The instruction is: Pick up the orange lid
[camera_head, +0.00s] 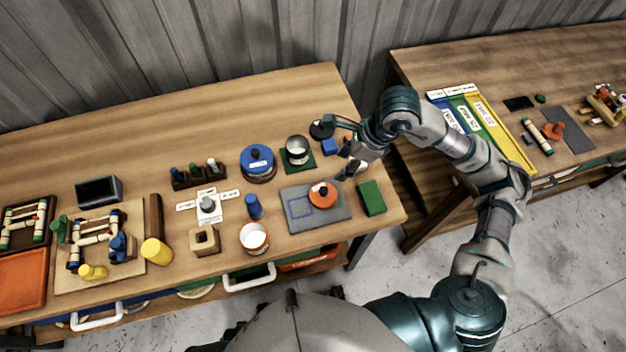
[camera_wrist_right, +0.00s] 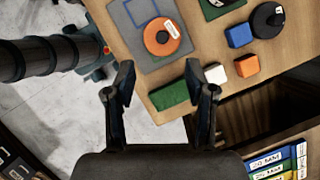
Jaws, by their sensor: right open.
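The orange lid (camera_head: 322,193) is a round disc with a dark knob in the middle. It lies flat on a grey mat (camera_head: 334,212) near the front right of the left table. In the right wrist view, the lid (camera_wrist_right: 175,42) shows a white label and sits beyond my fingertips, on the grey mat (camera_wrist_right: 124,12). My right gripper (camera_head: 341,148) is above the table's right end, behind and to the right of the lid. In the wrist view, the right gripper (camera_wrist_right: 159,76) has its fingers spread with nothing between them. My left gripper is not in view.
A green block (camera_head: 371,198) lies right of the mat, and a white tub (camera_head: 254,238) stands left of it. A blue lidded pot (camera_head: 257,163), a metal tin (camera_head: 297,151) and a blue block (camera_head: 330,147) are behind. A gap separates this table from the right one (camera_head: 430,65).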

